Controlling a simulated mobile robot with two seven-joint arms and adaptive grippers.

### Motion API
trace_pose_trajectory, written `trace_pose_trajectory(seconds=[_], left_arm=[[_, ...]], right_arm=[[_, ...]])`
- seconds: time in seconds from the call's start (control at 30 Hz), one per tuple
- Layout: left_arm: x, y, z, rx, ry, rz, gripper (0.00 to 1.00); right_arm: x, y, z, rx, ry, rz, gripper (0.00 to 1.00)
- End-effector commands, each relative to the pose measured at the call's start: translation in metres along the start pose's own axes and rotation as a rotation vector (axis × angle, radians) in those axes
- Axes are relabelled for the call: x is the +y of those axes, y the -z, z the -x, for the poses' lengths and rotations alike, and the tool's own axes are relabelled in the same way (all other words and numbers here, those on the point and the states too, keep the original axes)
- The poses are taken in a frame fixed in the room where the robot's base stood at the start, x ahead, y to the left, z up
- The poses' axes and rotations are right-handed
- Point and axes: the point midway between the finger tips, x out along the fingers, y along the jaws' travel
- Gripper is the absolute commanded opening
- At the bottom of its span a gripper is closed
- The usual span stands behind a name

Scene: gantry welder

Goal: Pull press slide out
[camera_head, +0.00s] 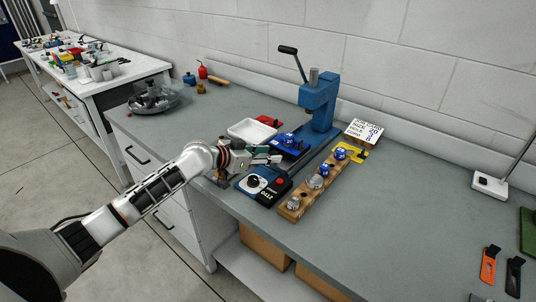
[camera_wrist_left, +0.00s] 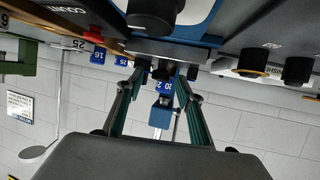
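The blue press (camera_head: 318,100) stands on the grey bench against the wall, its black-knobbed lever raised. Its low dark-blue slide (camera_head: 292,151) lies at the press's front left and carries a blue cap-like part (camera_head: 289,139). My left gripper (camera_head: 276,158) is at the slide's near end; contact cannot be told from the head view. In the left wrist view, which looks upside down, the gripper's two fingers (camera_wrist_left: 162,80) are spread apart, with small black pegs and a grey bar near their tips. I cannot tell whether they touch. My right gripper is not in view.
A control box (camera_head: 255,183) with a dial and red button sits just in front of the gripper. A wooden block (camera_head: 295,205) with several round parts is to its right. A white tray (camera_head: 252,131) and red item lie behind. The bench's right middle is clear.

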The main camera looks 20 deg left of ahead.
Motion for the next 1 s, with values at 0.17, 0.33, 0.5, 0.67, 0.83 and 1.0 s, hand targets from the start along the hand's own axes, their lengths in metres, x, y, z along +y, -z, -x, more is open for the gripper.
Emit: trace_pose_trajectory(seconds=[0.17, 0.33, 0.5, 0.67, 0.83, 1.0], left_arm=[[0.000, 0.001, 0.001, 0.001, 0.001, 0.000, 0.37], [-0.001, 0.000, 0.018, 0.001, 0.002, -0.003, 0.37], [-0.001, -0.001, 0.052, -0.001, 0.002, -0.005, 0.37], [-0.001, -0.002, 0.083, -0.003, 0.002, -0.002, 0.37], [-0.001, -0.001, 0.107, -0.001, 0.002, -0.001, 0.37], [-0.001, -0.001, 0.118, -0.001, 0.001, -0.001, 0.37]], right_arm=[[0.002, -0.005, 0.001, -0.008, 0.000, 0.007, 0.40], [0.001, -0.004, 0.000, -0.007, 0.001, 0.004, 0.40], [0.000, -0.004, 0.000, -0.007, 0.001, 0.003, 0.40], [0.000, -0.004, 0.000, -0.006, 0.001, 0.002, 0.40], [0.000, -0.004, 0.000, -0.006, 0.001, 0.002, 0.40], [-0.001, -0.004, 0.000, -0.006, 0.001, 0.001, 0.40]])
